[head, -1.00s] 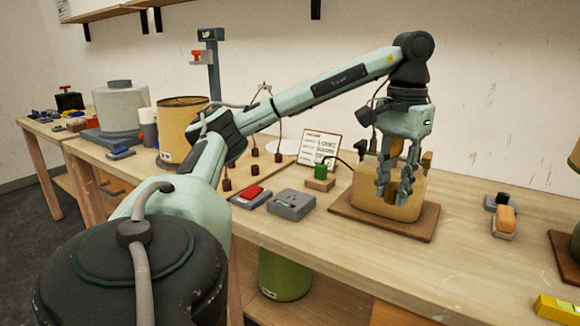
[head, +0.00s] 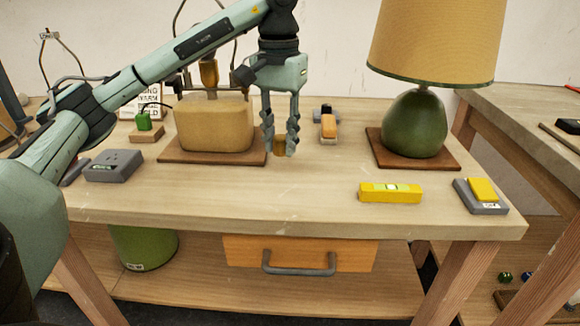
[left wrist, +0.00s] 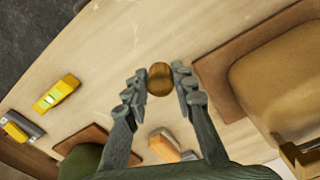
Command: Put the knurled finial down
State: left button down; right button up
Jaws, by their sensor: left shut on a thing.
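The knurled finial (head: 280,150) is a small brass-brown piece held low between the fingers of my left gripper (head: 280,142), just right of the tan lamp base (head: 213,124). In the left wrist view the finial (left wrist: 160,79) shows as a round brown end between the two fingertips of my left gripper (left wrist: 159,84). The finial is upright, close to the bench top (head: 310,180); I cannot tell whether it touches the wood. The fingers hide part of it. My right gripper is in neither view.
A brush-like orange block (head: 328,127) lies right of the gripper. Beyond it stands a green lamp with a shade (head: 415,124). A yellow level (head: 390,193) and a yellow-topped grey box (head: 481,194) lie near the front right. The bench front centre is clear.

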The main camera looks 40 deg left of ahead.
aim_at(292, 178)
pick_arm(q)
jog(key=shift+w+d+f, duration=0.25)
jog(key=shift+d+f, duration=0.05)
jog(key=shift+d, duration=0.15)
jog(key=shift+w+d+f, duration=0.25)
jog(key=shift+d+f, duration=0.05)
jog(key=shift+d, duration=0.15)
jog(key=shift+d+f, duration=0.15)
jog(key=shift+f, duration=1.9)
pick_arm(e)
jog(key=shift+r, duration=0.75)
pick_arm(q)
jog(key=shift+f+b, duration=0.15)
jog(key=shift+b, duration=0.2)
jog(key=c, duration=1.3)
grip_release()
jog(key=shift+o, duration=0.2)
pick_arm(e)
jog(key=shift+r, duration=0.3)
